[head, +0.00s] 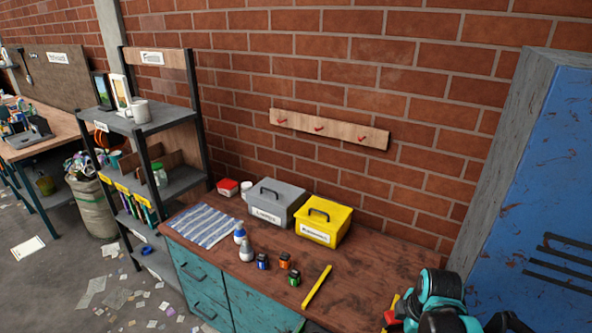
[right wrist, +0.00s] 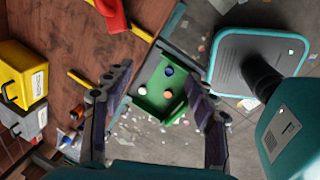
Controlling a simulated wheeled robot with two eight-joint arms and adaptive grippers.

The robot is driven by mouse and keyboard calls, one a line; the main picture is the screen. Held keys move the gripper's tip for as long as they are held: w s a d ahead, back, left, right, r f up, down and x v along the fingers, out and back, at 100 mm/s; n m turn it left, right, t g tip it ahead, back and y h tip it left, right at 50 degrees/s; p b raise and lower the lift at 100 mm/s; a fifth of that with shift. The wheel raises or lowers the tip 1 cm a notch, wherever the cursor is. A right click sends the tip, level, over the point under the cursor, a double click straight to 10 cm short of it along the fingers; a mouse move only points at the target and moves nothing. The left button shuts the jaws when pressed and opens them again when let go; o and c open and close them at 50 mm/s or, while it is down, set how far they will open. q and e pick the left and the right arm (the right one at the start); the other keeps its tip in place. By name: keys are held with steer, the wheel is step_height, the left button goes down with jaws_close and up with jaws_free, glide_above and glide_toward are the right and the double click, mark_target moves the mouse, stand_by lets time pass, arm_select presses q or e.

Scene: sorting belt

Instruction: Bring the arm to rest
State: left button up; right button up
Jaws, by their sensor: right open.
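My right arm (head: 440,300) shows at the lower right of the head view, bent beside the bench's right end. In the right wrist view my right gripper (right wrist: 160,92) has its two dark fingers spread wide apart. Nothing is held between them. A green tray (right wrist: 150,104) shows in the gap between the fingers, lower down and apart from them as far as I can tell. A few small balls lie in it, among them a blue one (right wrist: 168,71) and an orange one (right wrist: 168,93). My left arm and gripper are in neither view.
The wooden bench (head: 390,248) carries a grey toolbox (head: 275,205), a yellow toolbox (head: 322,222), a striped cloth (head: 203,226), small bottles and a yellow bar (head: 317,286). A red object (right wrist: 113,14) lies near my gripper. A blue locker (head: 530,190) stands right; shelves (head: 170,125) stand left.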

steer(key=s+a+r+m+t, duration=0.1)
steer(key=s+a+m+t, duration=0.1)
steer(key=m, duration=0.5)
steer(key=s+a+r+m+t+b, duration=0.1)
steer(key=s+a+r+m+t, duration=0.1)
steer(key=s+a+m, duration=0.3)
steer(key=m, duration=0.3)
steer(key=shift+s+a, duration=0.25)
steer(key=shift+a, duration=0.1)
